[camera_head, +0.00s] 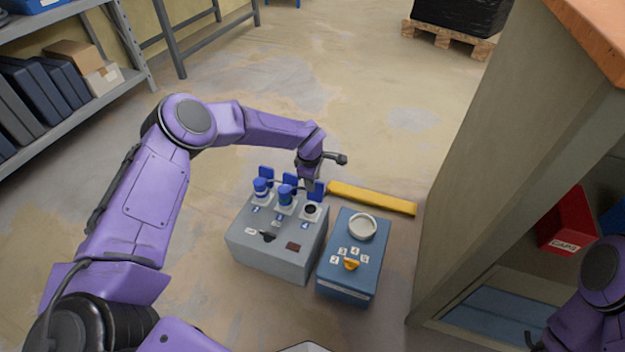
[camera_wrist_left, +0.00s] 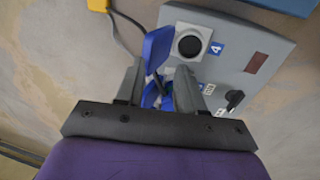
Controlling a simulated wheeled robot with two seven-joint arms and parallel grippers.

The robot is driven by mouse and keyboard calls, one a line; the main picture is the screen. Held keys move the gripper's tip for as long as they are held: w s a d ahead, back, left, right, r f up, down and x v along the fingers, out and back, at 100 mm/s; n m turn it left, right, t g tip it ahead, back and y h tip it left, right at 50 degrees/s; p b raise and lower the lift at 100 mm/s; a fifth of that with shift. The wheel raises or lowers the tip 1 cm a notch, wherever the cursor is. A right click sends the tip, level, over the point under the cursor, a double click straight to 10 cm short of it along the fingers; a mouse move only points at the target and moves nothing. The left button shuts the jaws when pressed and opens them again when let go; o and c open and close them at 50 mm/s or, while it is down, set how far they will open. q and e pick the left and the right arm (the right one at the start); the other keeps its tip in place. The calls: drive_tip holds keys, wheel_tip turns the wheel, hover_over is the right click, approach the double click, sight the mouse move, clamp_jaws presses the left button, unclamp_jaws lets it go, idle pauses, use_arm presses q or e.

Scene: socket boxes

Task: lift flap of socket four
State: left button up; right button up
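The grey socket box (camera_head: 262,245) stands on the floor with three sockets in a row. Socket four (camera_head: 310,210) shows its bare dark round opening, beside its label 4; it also shows in the left wrist view (camera_wrist_left: 190,43). Its blue flap (camera_head: 317,190) stands raised at the socket's far edge, clear of the opening, and also shows in the left wrist view (camera_wrist_left: 157,47). My left gripper (camera_wrist_left: 158,88) is open, its fingers apart, just behind the flaps. Contact with the flap cannot be told. Only a link of my right arm shows; its gripper is out of view.
Blue plugs (camera_head: 285,195) fill the other two sockets, their flaps raised. A blue box (camera_head: 346,283) with a yellow knob and white ring stands to the right. A yellow bar (camera_head: 371,198) lies behind. A cabinet (camera_head: 500,150) stands at right, a shelf (camera_head: 85,110) at left.

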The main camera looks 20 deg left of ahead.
use_arm(q)
wheel_tip(320, 180, up, 9)
drive_tip(key=s+p, duration=0.1)
drive_tip(key=p, duration=0.2)
drive_tip(key=shift+s+r, duration=0.2)
drive_tip(key=shift+s, duration=0.05)
drive_tip(key=s+a+f+m+t+y, duration=0.1)
drive_tip(key=s+f+m+y, duration=0.15)
drive_tip(key=s+f, duration=0.45)
drive_tip(key=s+f+m+t+y, duration=0.1)
drive_tip(key=s+f+y, duration=0.3)
drive_tip(key=s, duration=0.6)
drive_tip(key=s+a+f+m+h, duration=0.15)
drive_tip(key=s+m, duration=0.25)
drive_tip(key=s, duration=0.7)
drive_tip(key=s+f+m+h, duration=0.2)
drive_tip(key=s+m, duration=0.2)
drive_tip(key=s, duration=0.8)
wheel_tip(320, 180, up, 31)
drive_tip(key=p, duration=3.1)
drive_tip(key=shift+a+f+g+p, duration=0.15)
drive_tip(key=shift+g+p, duration=0.2)
drive_tip(key=shift+g, duration=0.05)
